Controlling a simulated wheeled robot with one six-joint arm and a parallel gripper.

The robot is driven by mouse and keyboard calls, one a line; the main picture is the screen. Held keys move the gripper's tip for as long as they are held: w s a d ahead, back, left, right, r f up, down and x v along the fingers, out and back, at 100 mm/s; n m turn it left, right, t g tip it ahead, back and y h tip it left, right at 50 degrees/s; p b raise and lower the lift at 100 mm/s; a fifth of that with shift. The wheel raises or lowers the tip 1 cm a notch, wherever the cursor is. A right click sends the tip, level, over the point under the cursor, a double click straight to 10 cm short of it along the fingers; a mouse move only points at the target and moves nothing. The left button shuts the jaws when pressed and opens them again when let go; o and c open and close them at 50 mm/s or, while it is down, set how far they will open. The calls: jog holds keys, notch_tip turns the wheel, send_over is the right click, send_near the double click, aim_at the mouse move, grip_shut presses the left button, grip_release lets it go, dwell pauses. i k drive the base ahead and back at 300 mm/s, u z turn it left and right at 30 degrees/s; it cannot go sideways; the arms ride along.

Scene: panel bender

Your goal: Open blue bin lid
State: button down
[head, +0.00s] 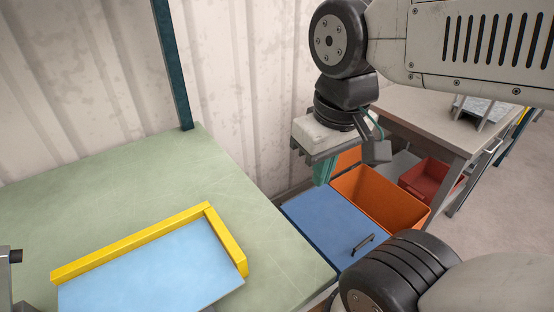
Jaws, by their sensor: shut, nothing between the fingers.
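A blue lid (322,222) lies flat and closed in the lower middle of the head view, just right of the green table. A dark bar handle (364,243) sits near its right edge. The bin body under the lid is hidden. My gripper (322,172) has teal fingers that point down. It is shut and empty, and appears above the far side of the lid and the orange bin, to the upper left of the handle. Its exact height over them is hard to tell. My arm covers part of the lid's near right corner.
An open orange bin (385,196) stands directly beyond the lid. A red bin (428,178) is farther right, under a grey workbench (425,118). The green table (130,175) with a yellow corner stop (140,240) and blue sheet (155,275) lies left. A corrugated wall is behind.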

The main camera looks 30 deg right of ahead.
aim_at(344, 234)
jog(key=z, duration=0.5)
jog(key=k, duration=1.15)
jog(key=u, duration=0.25)
jog(key=i, duration=0.5)
jog(key=u, duration=0.2)
